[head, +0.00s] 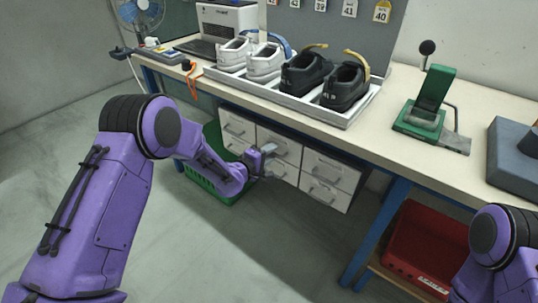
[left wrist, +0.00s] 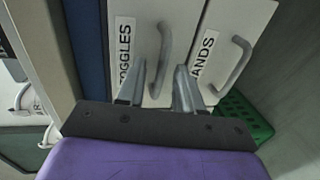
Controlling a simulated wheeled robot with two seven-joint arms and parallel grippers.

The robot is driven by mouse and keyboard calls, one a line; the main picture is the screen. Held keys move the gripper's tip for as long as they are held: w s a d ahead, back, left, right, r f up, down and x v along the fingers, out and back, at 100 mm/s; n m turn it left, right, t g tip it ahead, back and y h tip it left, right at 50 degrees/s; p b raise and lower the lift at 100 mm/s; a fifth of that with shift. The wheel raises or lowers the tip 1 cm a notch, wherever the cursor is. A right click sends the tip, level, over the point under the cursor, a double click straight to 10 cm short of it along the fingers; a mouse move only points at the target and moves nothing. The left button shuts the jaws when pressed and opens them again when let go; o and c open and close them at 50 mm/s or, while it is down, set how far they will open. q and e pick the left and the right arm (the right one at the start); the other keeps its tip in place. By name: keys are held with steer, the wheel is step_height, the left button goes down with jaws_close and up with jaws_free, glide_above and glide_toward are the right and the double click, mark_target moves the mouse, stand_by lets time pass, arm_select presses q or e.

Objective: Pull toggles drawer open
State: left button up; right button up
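The toggles drawer (left wrist: 142,32), labelled TOGGLES, fills the upper middle of the left wrist view and looks closed. Its grey bar handle (left wrist: 164,48) stands out from the white front. My left gripper (left wrist: 160,88) is open, one finger on each side of the handle's near end in the picture. I cannot tell whether either finger touches it. In the head view my left gripper (head: 268,160) is at the white drawer unit (head: 338,171) under the bench; the labels are too small to read there. My right arm shows at the lower right, its gripper out of frame.
A drawer labelled BANDS (left wrist: 228,22) adjoins the toggles drawer. A green crate (head: 212,183) stands on the floor by the unit. The bench top (head: 385,125) hangs above, with shoes in a tray. Blue leg (head: 375,238) and red bin (head: 425,245) are at right.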

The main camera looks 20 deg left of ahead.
arm_select(q)
jaws_close()
stand_by(1.4)
